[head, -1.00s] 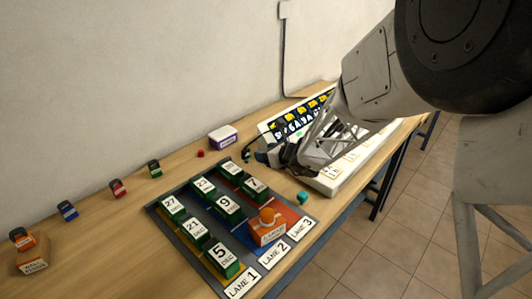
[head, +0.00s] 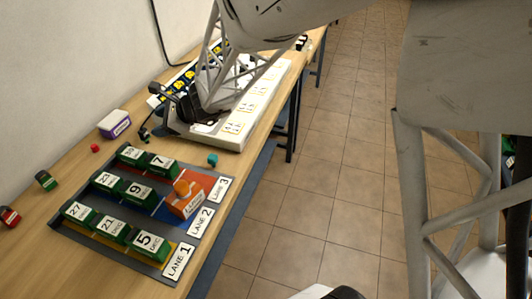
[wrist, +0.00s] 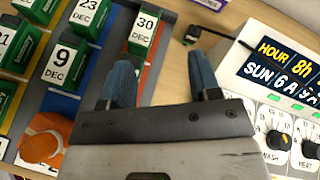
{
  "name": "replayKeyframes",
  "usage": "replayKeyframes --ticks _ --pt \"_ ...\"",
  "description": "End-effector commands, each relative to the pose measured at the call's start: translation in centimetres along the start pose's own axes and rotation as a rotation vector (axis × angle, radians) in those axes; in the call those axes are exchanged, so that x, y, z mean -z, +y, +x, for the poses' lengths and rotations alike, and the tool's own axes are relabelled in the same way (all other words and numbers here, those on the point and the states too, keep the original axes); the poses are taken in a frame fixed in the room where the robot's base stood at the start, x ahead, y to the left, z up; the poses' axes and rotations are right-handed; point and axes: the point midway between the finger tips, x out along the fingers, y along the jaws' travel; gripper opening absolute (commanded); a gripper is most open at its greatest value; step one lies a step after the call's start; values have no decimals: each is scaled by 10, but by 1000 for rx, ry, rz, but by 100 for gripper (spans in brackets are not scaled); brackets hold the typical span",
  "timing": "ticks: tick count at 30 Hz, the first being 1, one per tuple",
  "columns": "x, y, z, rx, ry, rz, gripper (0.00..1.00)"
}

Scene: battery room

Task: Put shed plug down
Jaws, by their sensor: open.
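A small dark plug (head: 145,134) lies on the wooden bench just left of the white control panel; I take it for the shed plug. In the wrist view the plug (wrist: 193,34) lies beyond my fingertips, with a black lead running right toward the panel. My gripper (wrist: 160,78) is open, its two blue fingers apart with nothing between them. In the head view my dark gripper (head: 185,108) hangs by the panel's left end, and its fingertips are hard to make out. The plug is apart from the fingers.
The white panel (head: 235,125) has knobs and a display (wrist: 285,65). A lane board (head: 185,252) holds several green dated batteries and an orange block (head: 188,204). A teal piece (head: 212,160), a red cube (head: 95,148) and a purple-white box (head: 114,124) lie nearby. Bare bench lies between them.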

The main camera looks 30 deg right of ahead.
Motion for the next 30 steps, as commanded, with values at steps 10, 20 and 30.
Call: replayKeyframes --ticks 10,20,30 --pt "-41 62 -91 -228 96 -538 57" --pt "-45 122 -181 -468 224 -1018 57" --pt "-28 173 -275 -757 393 -1459 57"
